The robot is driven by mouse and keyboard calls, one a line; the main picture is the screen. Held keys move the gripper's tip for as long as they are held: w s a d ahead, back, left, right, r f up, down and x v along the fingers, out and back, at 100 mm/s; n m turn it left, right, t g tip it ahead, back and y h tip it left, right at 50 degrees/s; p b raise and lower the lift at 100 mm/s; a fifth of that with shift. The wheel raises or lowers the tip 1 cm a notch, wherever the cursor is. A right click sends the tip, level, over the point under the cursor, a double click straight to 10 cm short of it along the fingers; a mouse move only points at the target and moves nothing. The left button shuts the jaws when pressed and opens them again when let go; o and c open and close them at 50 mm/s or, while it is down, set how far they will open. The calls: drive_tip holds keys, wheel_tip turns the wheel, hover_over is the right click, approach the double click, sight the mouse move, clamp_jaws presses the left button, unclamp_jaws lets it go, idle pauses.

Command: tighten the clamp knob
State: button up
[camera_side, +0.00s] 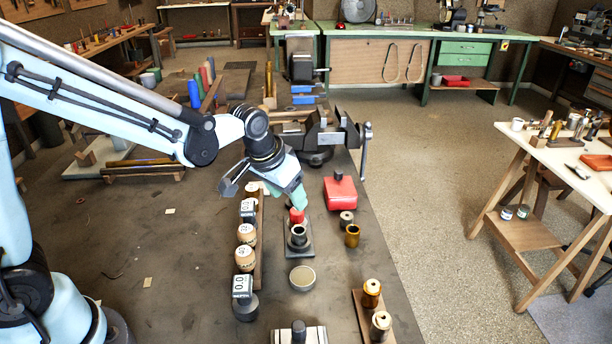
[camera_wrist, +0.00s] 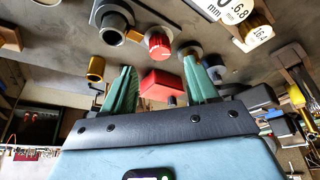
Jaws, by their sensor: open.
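The red clamp knob (camera_side: 296,216) sits at the back of a small dark base plate, behind a dark ring-shaped holder (camera_side: 299,236). In the wrist view the knob (camera_wrist: 159,43) has a pale mark on its top and lies just beyond my fingertips, between them in the picture. The dark holder (camera_wrist: 113,28) is to its upper left there. My gripper (camera_side: 300,205) is tilted down with its green fingers just above the knob, partly covering the view of it. In the wrist view my gripper (camera_wrist: 158,68) is open, with nothing held between its fingers.
A red box (camera_side: 340,193) and a brass cylinder (camera_side: 352,236) stand right of the knob. A row of labelled pieces (camera_side: 246,235) stands close on the left. A vise (camera_side: 318,132) is behind, and a round dish (camera_side: 302,278) is in front. The bench's left part is mostly clear.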

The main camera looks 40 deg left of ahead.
drive_tip(key=shift+v, duration=3)
drive_tip(key=n+g, duration=0.4)
drive_tip(key=n, duration=0.8)
hover_over(297, 216)
drive_tip(key=w+a, duration=0.1)
drive_tip(key=f, duration=1.1)
drive_tip(key=shift+w+a+f, duration=0.15)
drive_tip(key=shift+a+f, duration=0.05)
drive_tip(key=shift+f, duration=0.15)
drive_tip(key=shift+c, duration=0.3)
drive_tip(key=c, duration=1)
